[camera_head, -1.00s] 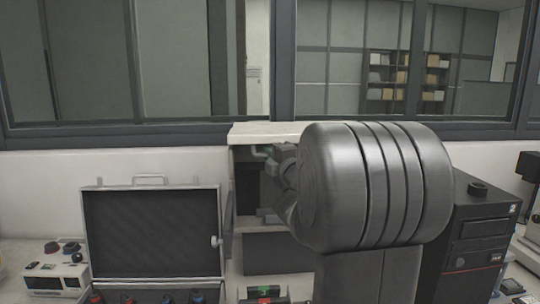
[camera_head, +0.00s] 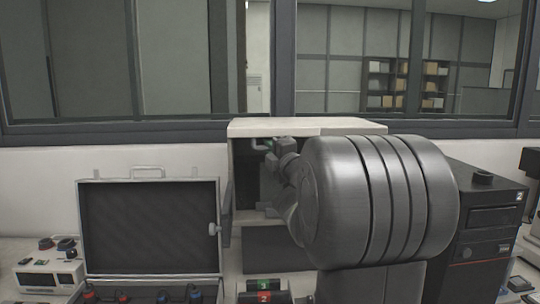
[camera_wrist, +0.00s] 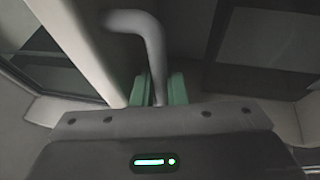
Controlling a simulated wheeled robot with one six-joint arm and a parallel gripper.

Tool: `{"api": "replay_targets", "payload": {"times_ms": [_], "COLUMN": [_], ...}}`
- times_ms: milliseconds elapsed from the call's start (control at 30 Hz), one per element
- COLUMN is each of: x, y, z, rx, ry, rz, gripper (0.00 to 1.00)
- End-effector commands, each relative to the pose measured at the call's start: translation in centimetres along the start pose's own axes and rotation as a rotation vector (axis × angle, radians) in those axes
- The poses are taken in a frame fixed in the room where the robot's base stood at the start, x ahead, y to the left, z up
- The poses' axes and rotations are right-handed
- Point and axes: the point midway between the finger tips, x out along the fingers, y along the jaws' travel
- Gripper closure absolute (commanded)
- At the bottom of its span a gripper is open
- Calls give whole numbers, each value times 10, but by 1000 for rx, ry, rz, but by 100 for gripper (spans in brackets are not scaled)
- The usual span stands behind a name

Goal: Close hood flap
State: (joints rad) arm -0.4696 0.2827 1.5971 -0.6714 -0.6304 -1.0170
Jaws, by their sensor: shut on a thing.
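The mounting press (camera_head: 245,222) stands behind my arm, with a dark open interior under a pale hood top (camera_head: 270,128). The arm covers most of its right side, so I cannot make out the flap's full outline. A bent grey handle (camera_wrist: 150,35) shows in the wrist view. My gripper (camera_wrist: 158,88) has its green fingers on both sides of the handle's lower end and is shut on it. In the head view my gripper (camera_head: 267,144) is small and partly hidden, just under the hood top.
An open case (camera_head: 150,228) with a dark lid stands at left, beside a small white device (camera_head: 48,278). A black computer tower (camera_head: 490,225) stands at right, close to my arm. A window frame (camera_head: 180,130) runs behind.

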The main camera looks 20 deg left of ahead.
Motion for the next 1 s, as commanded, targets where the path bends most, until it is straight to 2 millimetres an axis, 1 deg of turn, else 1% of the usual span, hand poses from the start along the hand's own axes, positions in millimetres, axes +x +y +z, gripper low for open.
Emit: {"api": "replay_targets", "payload": {"times_ms": [200, 233, 267, 533, 633, 767, 1000], "x": [0, 0, 0, 0, -6, -23, -77], "y": [-3, -3, -3, -2, -2, -3, -3], "z": [0, 0, 0, 0, 0, 0, 1], "rx": [1, 2, 2, 1, 1, 1, -1], "ry": [-1, -1, -1, -1, -1, -2, -4], "rz": [-7, -8, -8, -6, -5, -5, -5], "gripper": [100, 84, 79, 79, 79, 79, 79]}}
